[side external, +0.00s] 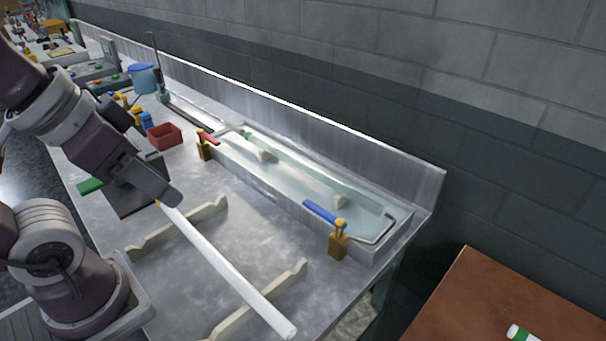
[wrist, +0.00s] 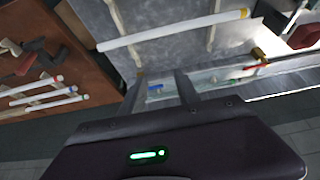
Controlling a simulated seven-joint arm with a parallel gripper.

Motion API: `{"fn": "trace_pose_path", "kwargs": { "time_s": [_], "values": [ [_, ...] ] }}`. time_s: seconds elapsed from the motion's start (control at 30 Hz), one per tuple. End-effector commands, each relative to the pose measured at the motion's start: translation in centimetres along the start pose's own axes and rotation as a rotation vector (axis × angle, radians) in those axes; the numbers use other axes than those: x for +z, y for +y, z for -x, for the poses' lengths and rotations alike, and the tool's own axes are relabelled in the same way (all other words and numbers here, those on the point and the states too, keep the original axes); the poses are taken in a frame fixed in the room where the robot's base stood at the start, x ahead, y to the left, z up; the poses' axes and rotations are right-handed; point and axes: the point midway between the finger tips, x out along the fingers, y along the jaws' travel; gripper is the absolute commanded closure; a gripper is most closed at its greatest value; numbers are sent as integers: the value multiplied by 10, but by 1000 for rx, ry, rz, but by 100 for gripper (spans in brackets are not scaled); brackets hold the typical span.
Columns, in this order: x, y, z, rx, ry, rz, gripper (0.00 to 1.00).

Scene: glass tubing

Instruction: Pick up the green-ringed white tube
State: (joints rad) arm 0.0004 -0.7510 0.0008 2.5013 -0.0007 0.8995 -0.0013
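A white tube with a green ring (side external: 520,333) lies on the brown table at the bottom right of the side view, mostly cut off by the frame.
A water-filled trough (side external: 300,205) with blue- and red-handled valves runs along the bench's back, below a raised metal wall. A red bin (side external: 165,135), a blue bucket (side external: 143,78) and bottles stand farther left. The brown table (side external: 490,290) is separate, past the bench's right end.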

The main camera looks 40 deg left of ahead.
Motion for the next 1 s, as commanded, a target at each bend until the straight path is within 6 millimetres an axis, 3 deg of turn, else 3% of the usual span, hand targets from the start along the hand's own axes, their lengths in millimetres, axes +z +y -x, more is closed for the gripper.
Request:
{"fn": "trace_pose_path", "kwargs": {
  "time_s": [0.47, 0.53, 0.83, 0.93, 1.0],
  "values": [
    [0, 0, 0, -1, 0, -2, 62],
    [0, 0, 0, -1, 0, -2, 50],
    [-1, 0, 0, -2, -3, -7, 50],
    [-18, -6, -2, -22, -56, -86, 50],
    [-44, -14, -10, -56, -134, -211, 50]
  ]
}}
